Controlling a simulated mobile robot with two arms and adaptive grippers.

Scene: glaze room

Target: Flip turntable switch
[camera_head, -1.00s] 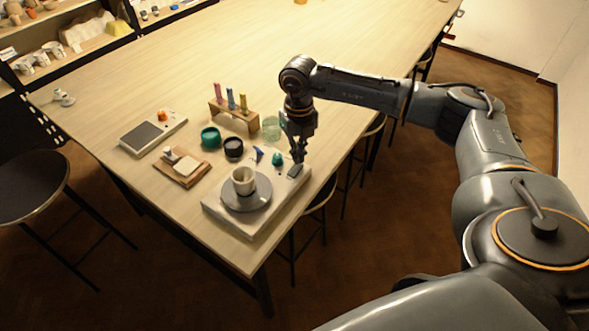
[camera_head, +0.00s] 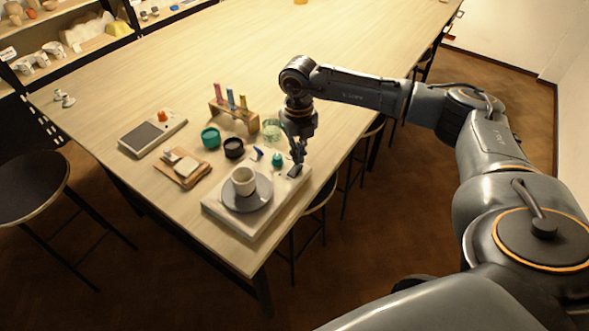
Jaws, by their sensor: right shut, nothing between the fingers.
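The turntable is a pale flat base (camera_head: 230,222) with a round grey plate (camera_head: 262,195) on it, near the table's front corner. A small dark switch (camera_head: 294,171) sits at the base's far right end. My right gripper (camera_head: 298,160) is shut and empty, pointing down right at the switch. Its fingertips are at or just above the switch; I cannot tell whether they touch. My left gripper is not in view.
Beside the turntable stand a teal jar (camera_head: 210,138), a black jar (camera_head: 234,148), a glass jar (camera_head: 272,130), and a wooden rack (camera_head: 240,115) of coloured tools. A grey scale (camera_head: 145,138) and a wooden board (camera_head: 190,180) lie left.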

